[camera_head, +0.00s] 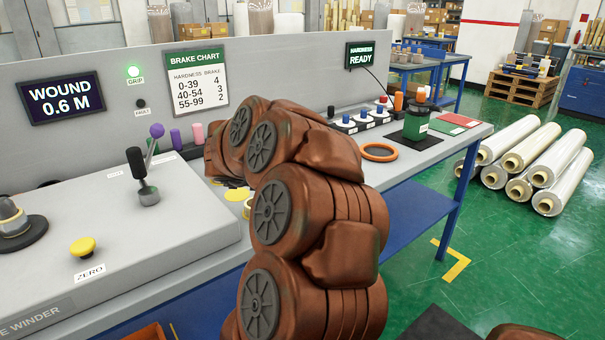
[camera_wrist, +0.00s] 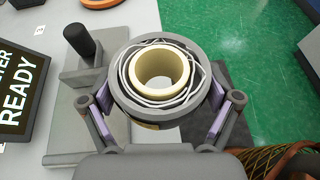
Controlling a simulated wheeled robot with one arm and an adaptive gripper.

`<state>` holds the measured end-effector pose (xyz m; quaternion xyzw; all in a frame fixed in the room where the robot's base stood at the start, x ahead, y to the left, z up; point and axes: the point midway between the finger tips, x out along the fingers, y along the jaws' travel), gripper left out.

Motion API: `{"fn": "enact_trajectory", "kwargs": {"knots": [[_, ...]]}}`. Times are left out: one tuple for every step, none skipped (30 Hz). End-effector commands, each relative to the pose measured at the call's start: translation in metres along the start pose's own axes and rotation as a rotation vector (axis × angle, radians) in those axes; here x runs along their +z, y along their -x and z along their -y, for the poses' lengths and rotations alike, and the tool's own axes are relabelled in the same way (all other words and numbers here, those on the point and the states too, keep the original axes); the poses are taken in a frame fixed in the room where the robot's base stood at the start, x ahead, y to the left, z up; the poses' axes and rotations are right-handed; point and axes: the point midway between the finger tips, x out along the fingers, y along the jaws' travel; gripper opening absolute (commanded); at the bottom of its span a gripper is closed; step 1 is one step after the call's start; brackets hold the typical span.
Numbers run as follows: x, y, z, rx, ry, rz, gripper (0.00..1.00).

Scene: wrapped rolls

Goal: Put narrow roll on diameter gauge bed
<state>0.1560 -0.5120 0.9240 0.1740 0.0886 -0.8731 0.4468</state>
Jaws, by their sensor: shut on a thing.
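The roll (camera_wrist: 124,84) shows in the wrist view as a grey ring with loose white windings around a cream core, its open end facing the camera. My gripper (camera_wrist: 162,96) is shut on it, with one finger on each side. The roll is over a grey fixture (camera_wrist: 65,143), apparently the diameter gauge bed, with a black-topped post (camera_wrist: 80,42) at its left. I cannot tell whether the roll touches the bed or hangs just above it. In the head view my brown arm hides the gripper, the roll and this fixture.
A screen ending in "TER READY" (camera_wrist: 18,92) stands left of the fixture. An orange ring (camera_head: 380,152) lies on the bench beyond my arm, near a green hardness device (camera_head: 416,124). Green floor (camera_wrist: 260,50) shows right of the bench. Several wrapped rolls (camera_head: 535,160) lie on the floor.

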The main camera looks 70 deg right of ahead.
Motion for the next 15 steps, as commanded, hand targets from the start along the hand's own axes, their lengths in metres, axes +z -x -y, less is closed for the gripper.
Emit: {"fn": "enact_trajectory", "kwargs": {"knots": [[0.000, 0.001, -0.007, -0.001, 0.003, 0.003, 0.42], [-0.001, 0.001, -0.011, -0.002, 0.003, 0.003, 0.42], [-0.001, 0.002, -0.016, -0.002, 0.003, 0.004, 0.42], [-0.001, 0.002, -0.020, -0.001, 0.003, 0.004, 0.42], [-0.002, 0.003, -0.024, 0.000, 0.003, 0.004, 0.42], [-0.003, 0.003, -0.030, 0.001, 0.002, 0.002, 0.42], [-0.004, 0.004, -0.034, 0.002, 0.002, 0.002, 0.42], [-0.004, 0.004, -0.038, 0.002, 0.003, 0.002, 0.42], [-0.005, 0.004, -0.043, 0.002, 0.003, 0.003, 0.42], [-0.005, 0.005, -0.047, 0.003, 0.003, 0.002, 0.42], [-0.006, 0.005, -0.051, 0.004, 0.004, 0.002, 0.42], [-0.007, 0.006, -0.056, 0.005, 0.004, 0.003, 0.42], [-0.008, 0.006, -0.060, 0.004, 0.004, 0.002, 0.42], [-0.008, 0.006, -0.063, 0.002, 0.004, 0.002, 0.42], [-0.008, 0.006, -0.068, 0.001, 0.003, 0.003, 0.42]]}}
